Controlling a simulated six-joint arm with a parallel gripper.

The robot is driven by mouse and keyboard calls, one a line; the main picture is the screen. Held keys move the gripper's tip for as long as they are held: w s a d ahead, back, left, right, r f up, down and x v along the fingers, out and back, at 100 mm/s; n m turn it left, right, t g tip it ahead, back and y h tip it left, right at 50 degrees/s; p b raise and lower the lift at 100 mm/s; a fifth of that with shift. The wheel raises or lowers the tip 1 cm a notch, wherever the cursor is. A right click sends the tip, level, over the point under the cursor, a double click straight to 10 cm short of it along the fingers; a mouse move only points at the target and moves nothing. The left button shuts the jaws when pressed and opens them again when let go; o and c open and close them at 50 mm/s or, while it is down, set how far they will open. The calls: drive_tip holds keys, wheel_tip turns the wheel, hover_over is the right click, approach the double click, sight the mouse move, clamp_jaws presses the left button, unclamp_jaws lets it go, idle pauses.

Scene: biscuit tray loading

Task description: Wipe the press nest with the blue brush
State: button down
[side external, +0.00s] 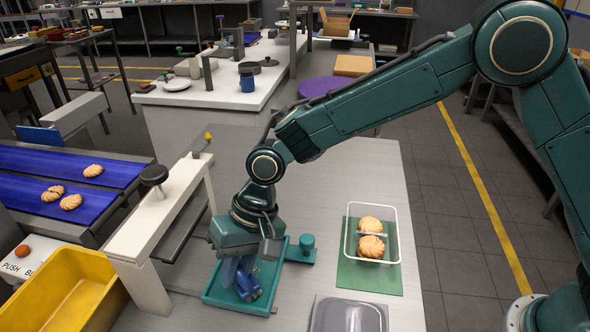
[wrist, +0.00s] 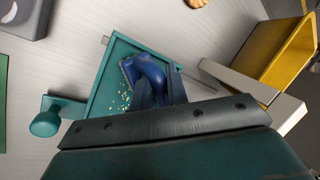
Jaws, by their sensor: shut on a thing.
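The press nest (side external: 212,299) is a shallow teal tray with a raised rim and a side knob. It lies on the grey table, below my arm. In the wrist view the press nest (wrist: 106,76) has pale crumbs scattered on its floor, left of the brush. My gripper (side external: 238,268) points down over the nest and is shut on the blue brush (side external: 247,288). The brush (wrist: 150,76) is inside the nest's outline in the wrist view, between my gripper's fingers (wrist: 158,98). Its bristles are hidden, so I cannot tell whether they touch the floor.
A white beam with a black knob (side external: 153,175) stands left of the nest. A clear tray (side external: 397,235) with two biscuits sits on a green mat (side external: 365,275) to the right. A grey box (side external: 350,316) is at the front. A yellow bin (side external: 100,318) and blue conveyors (side external: 45,165) are left.

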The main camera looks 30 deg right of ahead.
drive_tip(key=shift+w+a, duration=0.15)
drive_tip(key=shift+a, duration=0.05)
drive_tip(key=shift+w+d, duration=0.1)
drive_tip(key=shift+w+d, duration=1.3)
drive_tip(key=shift+w+d+f, duration=0.15)
drive_tip(key=shift+w+d, duration=0.5)
drive_tip(key=shift+d, duration=0.05)
drive_tip(key=shift+w+d+f, duration=0.1)
drive_tip(key=shift+w+d, duration=0.55)
drive_tip(key=shift+d, duration=0.05)
drive_tip(key=shift+w, duration=0.1)
